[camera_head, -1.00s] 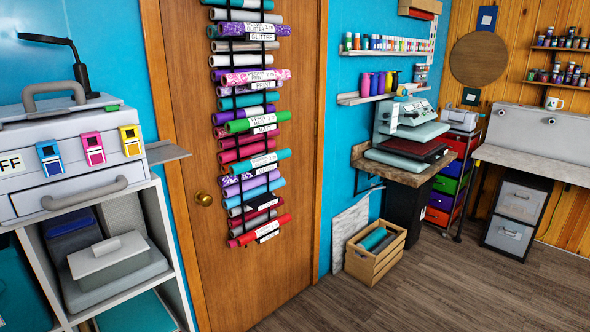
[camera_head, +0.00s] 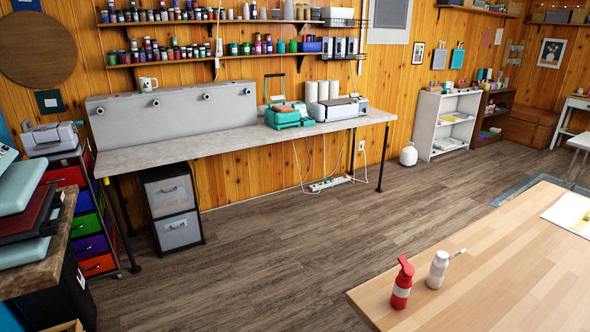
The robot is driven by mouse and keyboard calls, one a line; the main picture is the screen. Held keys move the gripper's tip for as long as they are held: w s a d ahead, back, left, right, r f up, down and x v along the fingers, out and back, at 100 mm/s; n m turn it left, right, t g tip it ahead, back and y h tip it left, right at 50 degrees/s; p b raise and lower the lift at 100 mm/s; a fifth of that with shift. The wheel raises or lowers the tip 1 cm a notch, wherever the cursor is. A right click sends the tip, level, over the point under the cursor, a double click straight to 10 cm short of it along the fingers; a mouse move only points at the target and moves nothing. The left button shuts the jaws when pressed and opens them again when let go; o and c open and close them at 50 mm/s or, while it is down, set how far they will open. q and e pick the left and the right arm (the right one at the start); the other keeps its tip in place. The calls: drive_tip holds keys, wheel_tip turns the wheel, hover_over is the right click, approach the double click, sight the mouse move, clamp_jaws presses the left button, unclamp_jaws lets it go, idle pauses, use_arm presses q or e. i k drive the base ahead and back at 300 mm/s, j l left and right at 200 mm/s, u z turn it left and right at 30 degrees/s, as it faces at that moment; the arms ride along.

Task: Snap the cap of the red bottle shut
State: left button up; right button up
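A red bottle (camera_head: 402,284) stands upright near the left edge of a light wooden table (camera_head: 470,290) at the lower right. It has a red top that juts to one side and a pale label; whether its cap is open or shut is too small to tell. A white bottle (camera_head: 438,269) stands just right of it, with a spout or flap sticking out to the right. Neither of my grippers shows in the view.
A long grey worktable (camera_head: 225,140) with a teal machine (camera_head: 288,114) stands along the wooden wall. A drawer cart (camera_head: 88,225), a black cabinet (camera_head: 174,208) and a heat press on a counter are at left. The wood floor (camera_head: 270,260) between is clear.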

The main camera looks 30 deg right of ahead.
sight(407, 269)
drive_tip(key=i+z, duration=0.4)
drive_tip(key=i+j+z, duration=0.1)
drive_tip(key=i+z, duration=0.3)
drive_tip(key=i+j+z, duration=0.15)
drive_tip(key=z, duration=0.25)
drive_tip(key=i+j+z, duration=0.6)
drive_tip(key=z, duration=0.2)
drive_tip(key=j, duration=0.1)
